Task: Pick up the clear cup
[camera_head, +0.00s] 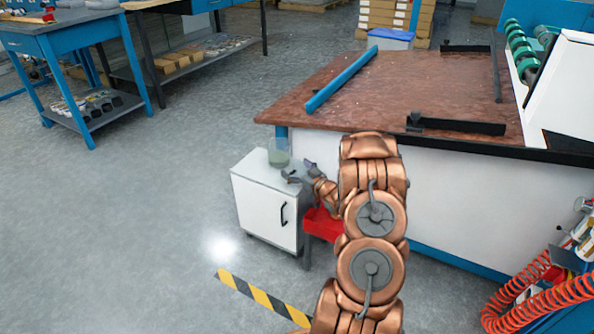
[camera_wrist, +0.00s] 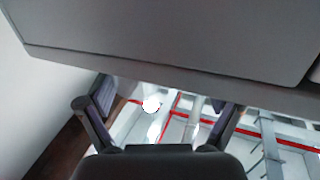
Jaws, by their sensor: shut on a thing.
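The clear cup (camera_head: 279,152) is see-through with a greenish tint. In the head view it stands upright at the back of the top of a small white cabinet (camera_head: 266,208), or very close above it; I cannot tell which. My gripper (camera_head: 297,170) is just in front of it and to its right, low over the cabinet top. In the wrist view my gripper (camera_wrist: 162,106) has its two dark fingers well apart, shut on the cup, whose clear wall is hardly visible there.
A large workbench (camera_head: 330,75) with a brown top stands right behind the cabinet, with a blue bar (camera_head: 342,78) on it. A red object (camera_head: 321,224) is beside the cabinet. Orange coiled hose (camera_head: 540,300) lies at lower right.

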